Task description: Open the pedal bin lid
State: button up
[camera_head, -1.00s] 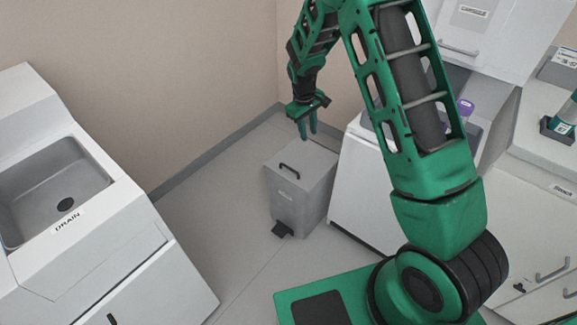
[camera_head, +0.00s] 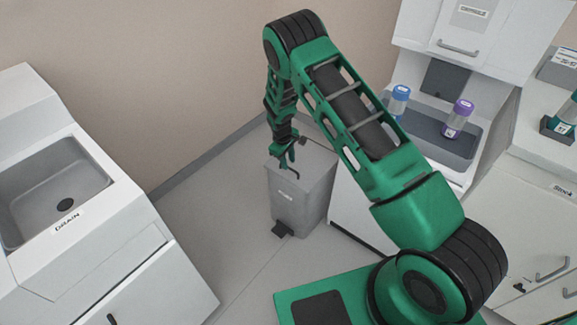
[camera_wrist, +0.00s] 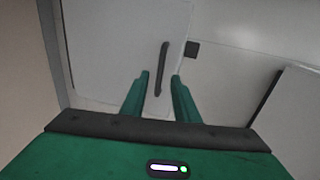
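The grey pedal bin (camera_head: 298,206) stands on the floor with its lid (camera_head: 315,163) shut. A black bar handle (camera_head: 289,171) is on the lid, and a black pedal (camera_head: 283,229) sticks out low at the front. My gripper (camera_head: 286,158) is right above the lid at the handle. In the wrist view my gripper (camera_wrist: 160,85) is open, with one green finger on each side of the handle (camera_wrist: 162,68). The handle lies between the fingers, with gaps on both sides. The wrist view also shows the lid (camera_wrist: 110,50).
A sink unit (camera_head: 95,180) marked DRAIN stands at the left. A white cabinet right of the bin has a recessed grey tray (camera_head: 425,122) with a blue-capped tube (camera_head: 398,101) and a purple-capped tube (camera_head: 457,119). Floor in front of the bin is clear.

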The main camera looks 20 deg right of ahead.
jog(key=shift+w+d+f, duration=0.1)
jog(key=shift+d+f, duration=0.05)
jog(key=shift+f, duration=0.6)
jog(key=shift+w+d+f, duration=0.1)
jog(key=shift+f, duration=0.65)
grip_shut()
jog(key=shift+r, duration=0.15)
